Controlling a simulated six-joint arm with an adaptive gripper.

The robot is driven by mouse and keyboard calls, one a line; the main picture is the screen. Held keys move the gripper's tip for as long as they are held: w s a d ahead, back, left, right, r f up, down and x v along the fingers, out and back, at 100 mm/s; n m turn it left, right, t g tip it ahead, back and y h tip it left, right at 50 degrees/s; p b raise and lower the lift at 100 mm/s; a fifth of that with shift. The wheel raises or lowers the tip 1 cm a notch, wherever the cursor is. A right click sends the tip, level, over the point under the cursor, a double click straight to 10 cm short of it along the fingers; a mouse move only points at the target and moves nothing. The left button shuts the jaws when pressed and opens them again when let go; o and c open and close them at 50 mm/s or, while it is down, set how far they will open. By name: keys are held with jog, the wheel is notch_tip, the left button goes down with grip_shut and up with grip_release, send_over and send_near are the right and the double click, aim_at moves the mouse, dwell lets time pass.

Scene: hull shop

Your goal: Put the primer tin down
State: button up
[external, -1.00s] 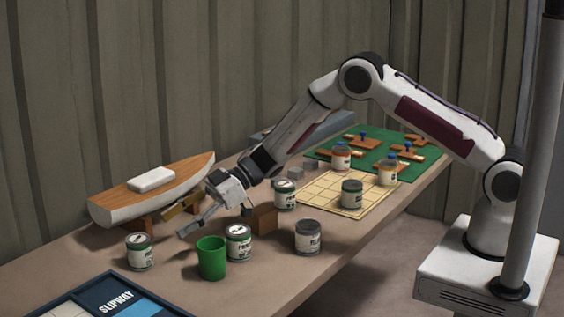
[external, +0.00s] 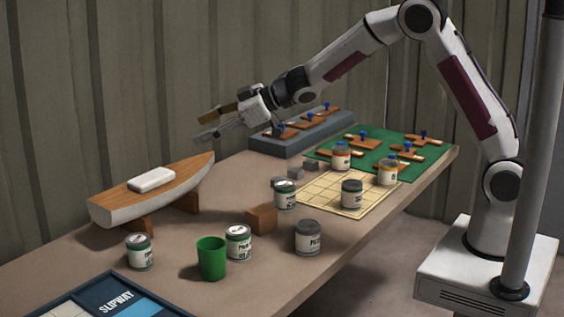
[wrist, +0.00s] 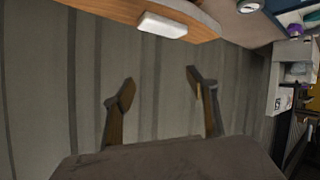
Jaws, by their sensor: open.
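My gripper (external: 205,125) is open and empty, raised high above the table behind the boat's right end. Its two spread fingers also show in the wrist view (wrist: 158,88), with nothing between them. Several labelled tins stand upright on the table: one at the front left (external: 140,252), one beside the green cup (external: 238,243), a grey-lidded one (external: 308,238), one behind the brown block (external: 285,195) and one on the grid mat (external: 352,194). The lettering is too small to tell surely which is the primer tin. No tin touches my gripper.
A wooden boat model (external: 155,190) with a white block on it stands at the left. A green cup (external: 211,258), a brown block (external: 262,219) and a slipway board (external: 112,300) are nearer.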

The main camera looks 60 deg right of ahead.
jog(key=s+d+r+m+h, duration=0.3)
jog(key=s+d+r+h, duration=0.15)
jog(key=s+d, duration=0.45)
jog(key=s+d+r+m+h, duration=0.3)
jog(key=s+d+r, duration=0.3)
jog(key=s+d, duration=0.35)
jog(key=s+f+m+g, duration=0.1)
jog(key=s+f+g, duration=0.2)
jog(key=s, duration=1.2)
jog(key=s+f+m+g+y, duration=0.1)
jog(key=s+f, duration=0.3)
jog(key=s, duration=1.1)
jog(key=shift+s+d+m+g, duration=0.2)
jog(key=shift+m+g, duration=0.2)
jog(key=shift+g, duration=0.5)
jog(key=shift+o, duration=0.5)
jog(key=shift+w, duration=0.1)
